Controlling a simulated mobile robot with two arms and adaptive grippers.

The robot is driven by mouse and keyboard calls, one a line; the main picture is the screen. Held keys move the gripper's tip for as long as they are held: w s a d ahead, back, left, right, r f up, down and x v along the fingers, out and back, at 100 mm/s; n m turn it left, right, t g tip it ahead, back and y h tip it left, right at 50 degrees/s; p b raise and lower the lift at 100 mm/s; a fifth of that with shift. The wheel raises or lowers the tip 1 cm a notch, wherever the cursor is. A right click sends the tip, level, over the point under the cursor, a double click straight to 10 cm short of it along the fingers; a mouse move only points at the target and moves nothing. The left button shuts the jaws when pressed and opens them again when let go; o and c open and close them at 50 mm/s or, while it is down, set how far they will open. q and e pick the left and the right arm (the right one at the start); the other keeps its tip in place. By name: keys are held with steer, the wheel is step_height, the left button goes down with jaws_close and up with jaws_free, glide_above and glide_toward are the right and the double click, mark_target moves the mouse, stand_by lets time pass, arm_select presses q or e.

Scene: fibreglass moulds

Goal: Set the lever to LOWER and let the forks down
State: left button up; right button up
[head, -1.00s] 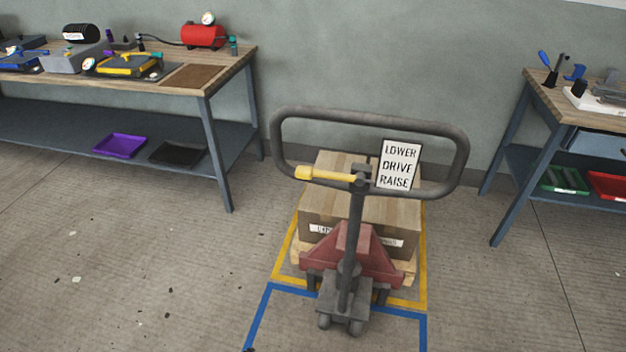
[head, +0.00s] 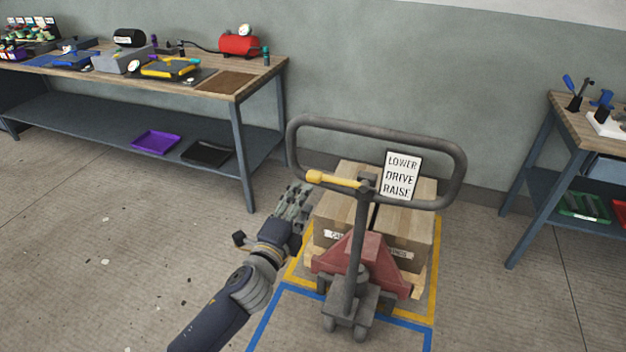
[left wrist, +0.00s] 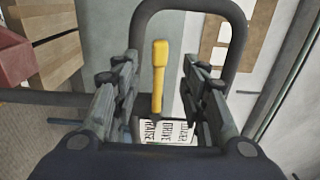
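The yellow lever (head: 332,180) sticks out to the left from the top of the pallet truck's shaft (head: 354,250), inside the grey loop handle (head: 376,124). The sign (head: 401,176) reading LOWER, DRIVE, RAISE is right of it. My left gripper (head: 296,200) is left of the shaft, below and left of the lever. In the left wrist view my left gripper (left wrist: 158,84) is open, its fingers apart. The lever (left wrist: 159,75) shows between them there, beyond the gripper, with no visible contact. The forks are hidden under the load. My right gripper is not in view.
Cardboard boxes (head: 407,231) sit on a pallet on the truck, within yellow and blue floor lines. A workbench (head: 225,88) with tools stands at left, another bench (head: 575,120) at right. The floor at left is clear.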

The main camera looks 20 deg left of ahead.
mark_target(313, 180)
arm_select(q)
steer(key=w, duration=0.5)
steer(key=w+p, duration=0.1)
steer(key=w, duration=0.2)
steer(key=shift+w+d, duration=0.25)
jaws_close()
